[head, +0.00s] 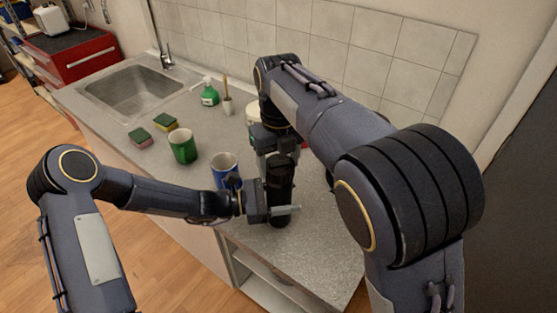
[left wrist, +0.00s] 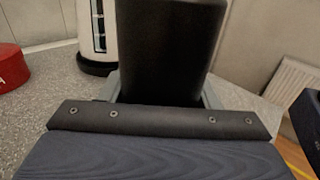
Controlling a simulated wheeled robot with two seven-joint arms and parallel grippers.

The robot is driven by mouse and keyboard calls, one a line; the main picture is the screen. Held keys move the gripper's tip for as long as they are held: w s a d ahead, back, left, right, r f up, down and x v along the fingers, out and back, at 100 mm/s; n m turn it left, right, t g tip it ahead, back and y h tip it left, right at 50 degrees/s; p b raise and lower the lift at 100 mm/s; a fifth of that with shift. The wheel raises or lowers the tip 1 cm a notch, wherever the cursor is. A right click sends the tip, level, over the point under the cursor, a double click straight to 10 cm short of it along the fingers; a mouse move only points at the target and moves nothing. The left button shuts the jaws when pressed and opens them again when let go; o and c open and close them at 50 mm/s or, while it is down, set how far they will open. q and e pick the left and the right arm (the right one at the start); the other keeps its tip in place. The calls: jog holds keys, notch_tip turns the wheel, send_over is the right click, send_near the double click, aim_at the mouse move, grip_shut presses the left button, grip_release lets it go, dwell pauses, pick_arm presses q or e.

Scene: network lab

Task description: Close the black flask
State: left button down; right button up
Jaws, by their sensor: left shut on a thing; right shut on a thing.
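The black flask (head: 279,182) stands upright on the grey counter near its front edge. My left gripper (head: 280,210) is shut around its lower body from the left. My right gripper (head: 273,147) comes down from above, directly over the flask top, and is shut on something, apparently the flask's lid. The lid is hidden by the gripper and arm, so I cannot tell whether it is seated on the flask.
A blue mug (head: 225,170) stands just left of the flask, with a green mug (head: 183,147) farther left. Sponges (head: 141,138), a green spray bottle (head: 209,95) and the sink (head: 135,90) lie beyond. A white kettle (left wrist: 97,30) and red tin (left wrist: 12,68) stand behind the flask.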

jog(key=o, duration=1)
jog(key=shift+r, duration=2.25)
jog(key=shift+n, duration=0.3)
jog(key=shift+c, duration=0.3)
